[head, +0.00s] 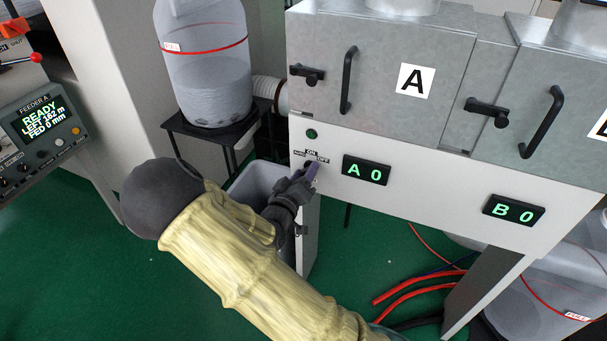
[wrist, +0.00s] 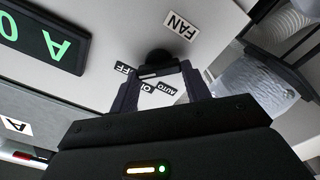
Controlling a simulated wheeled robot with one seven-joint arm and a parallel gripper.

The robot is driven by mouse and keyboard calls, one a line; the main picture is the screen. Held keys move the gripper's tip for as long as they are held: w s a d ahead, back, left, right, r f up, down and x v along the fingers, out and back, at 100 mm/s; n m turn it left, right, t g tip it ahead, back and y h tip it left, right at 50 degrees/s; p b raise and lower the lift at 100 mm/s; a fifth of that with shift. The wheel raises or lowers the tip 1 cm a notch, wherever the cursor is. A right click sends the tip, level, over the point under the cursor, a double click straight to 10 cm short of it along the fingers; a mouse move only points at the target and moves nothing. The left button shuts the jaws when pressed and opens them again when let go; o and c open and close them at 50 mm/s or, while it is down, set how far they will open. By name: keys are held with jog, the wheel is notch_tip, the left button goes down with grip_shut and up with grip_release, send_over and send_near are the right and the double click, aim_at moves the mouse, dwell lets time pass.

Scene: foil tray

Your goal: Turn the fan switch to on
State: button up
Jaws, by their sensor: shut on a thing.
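The fan switch is a black knob (wrist: 158,58) on the white panel below cabinet A, with FAN, ON, OFF and AUTO labels around it in the wrist view. My gripper (wrist: 160,76) is at the panel with its two fingers on either side of the knob, shut on it. In the head view my gripper (head: 308,172) covers most of the knob, and the ON and OFF labels show just above it. Which label the knob points to cannot be told.
A green-lit A 0 display (head: 366,170) is just right of the switch, and a B 0 display (head: 514,209) is farther right. A small green indicator (head: 312,134) sits above the switch. A grey bin (head: 250,184) stands below left, near my forearm.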

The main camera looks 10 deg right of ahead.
jog(key=shift+m, duration=0.4)
jog(key=shift+s+d+m+b, duration=0.1)
jog(key=shift+m+b, duration=0.85)
jog(key=shift+m, duration=1)
jog(key=shift+s+m+b, duration=0.1)
jog(key=shift+m+b, duration=0.8)
jog(key=shift+m, duration=1.05)
jog(key=o, duration=1)
jog(key=p+v, duration=0.2)
jog(key=v, duration=1.5)
